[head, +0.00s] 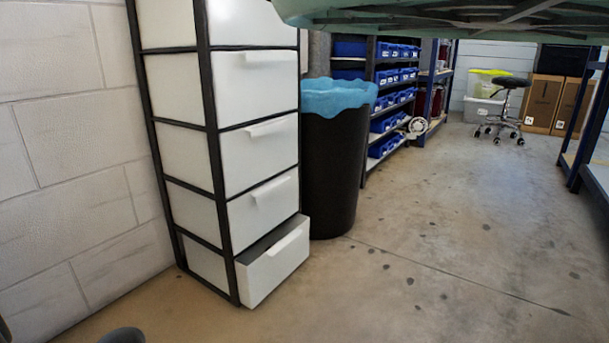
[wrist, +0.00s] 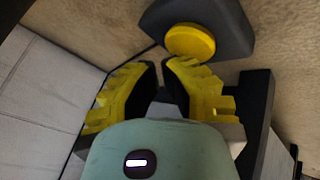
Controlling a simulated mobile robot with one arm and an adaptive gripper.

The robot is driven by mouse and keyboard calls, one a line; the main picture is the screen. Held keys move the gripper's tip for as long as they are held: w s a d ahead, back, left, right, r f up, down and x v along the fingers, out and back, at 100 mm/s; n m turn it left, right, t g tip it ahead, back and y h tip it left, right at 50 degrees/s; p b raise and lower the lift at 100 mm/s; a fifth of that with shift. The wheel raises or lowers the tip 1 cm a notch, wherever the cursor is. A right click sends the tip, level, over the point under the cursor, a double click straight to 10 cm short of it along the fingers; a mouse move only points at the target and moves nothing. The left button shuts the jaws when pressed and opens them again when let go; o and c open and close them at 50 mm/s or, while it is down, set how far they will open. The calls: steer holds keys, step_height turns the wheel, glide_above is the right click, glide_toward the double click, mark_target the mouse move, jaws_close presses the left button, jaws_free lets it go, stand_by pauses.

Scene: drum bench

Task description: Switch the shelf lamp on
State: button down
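No lit shelf lamp can be made out in either view. In the wrist view, a round yellow button-like disc (wrist: 190,41) sits on a dark grey base (wrist: 232,22) at the top, and I cannot tell whether it belongs to the lamp. My gripper (wrist: 161,66) has yellow fingers with dark inner pads. The fingertips are a little apart, with nothing between them, and lie just below and left of the yellow disc in the picture. I cannot tell whether they touch it. My gripper is not seen in the head view.
A white drawer tower (head: 258,85) stands at the left wall, its bottom drawer (head: 275,265) pulled out. Beside it is a black bin (head: 332,170) with a blue liner. Shelves with blue boxes (head: 390,122) and a black stool (head: 510,83) stand behind. The floor (head: 450,220) is clear.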

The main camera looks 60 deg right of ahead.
steer(key=shift+f+b, duration=0.4)
steer(key=shift+f, duration=0.05)
steer(key=shift+r, duration=0.1)
stand_by(0.4)
steer(key=shift+r+p, duration=0.85)
steer(key=shift+p, duration=0.1)
step_height(320, 180, up, 6)
steer(key=p, duration=0.6)
